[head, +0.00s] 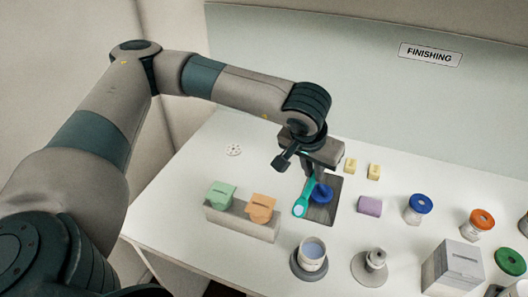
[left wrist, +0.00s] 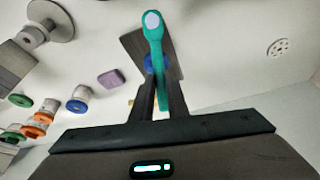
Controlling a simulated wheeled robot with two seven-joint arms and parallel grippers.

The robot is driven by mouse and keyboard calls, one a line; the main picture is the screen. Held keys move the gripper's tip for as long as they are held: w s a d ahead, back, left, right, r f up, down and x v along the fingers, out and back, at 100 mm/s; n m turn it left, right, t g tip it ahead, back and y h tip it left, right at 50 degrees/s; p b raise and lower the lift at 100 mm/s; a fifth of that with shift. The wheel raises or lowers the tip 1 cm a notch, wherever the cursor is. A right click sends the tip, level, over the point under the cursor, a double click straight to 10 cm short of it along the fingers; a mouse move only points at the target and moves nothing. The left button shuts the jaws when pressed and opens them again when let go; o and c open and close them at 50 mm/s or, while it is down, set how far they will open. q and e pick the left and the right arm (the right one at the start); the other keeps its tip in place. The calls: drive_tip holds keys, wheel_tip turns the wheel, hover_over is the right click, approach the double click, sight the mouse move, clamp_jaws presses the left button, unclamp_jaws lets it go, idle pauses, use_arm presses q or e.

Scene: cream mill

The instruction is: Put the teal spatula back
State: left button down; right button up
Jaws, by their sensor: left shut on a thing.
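The teal spatula (head: 302,204) hangs from my left gripper (head: 312,174), its pale-tipped end pointing toward the front of the table. In the left wrist view the spatula (left wrist: 157,50) runs between the two dark fingers (left wrist: 157,92), which are shut on its handle. It shows in front of a dark grey mat (head: 334,187) with a round blue thing (head: 321,193) on it, partly covered by the spatula. I cannot tell the height of the spatula above the mat. My right gripper is out of view.
A grey holder (head: 240,222) with a green and an orange piece stands left. A cup (head: 312,252) on a round base and a metal stand (head: 374,262) are in front. A purple block (head: 370,206), yellow blocks and lidded jars stand right. The table's back left is mostly clear.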

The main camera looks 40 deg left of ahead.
use_arm(q)
drive_tip(key=shift+r, duration=0.1)
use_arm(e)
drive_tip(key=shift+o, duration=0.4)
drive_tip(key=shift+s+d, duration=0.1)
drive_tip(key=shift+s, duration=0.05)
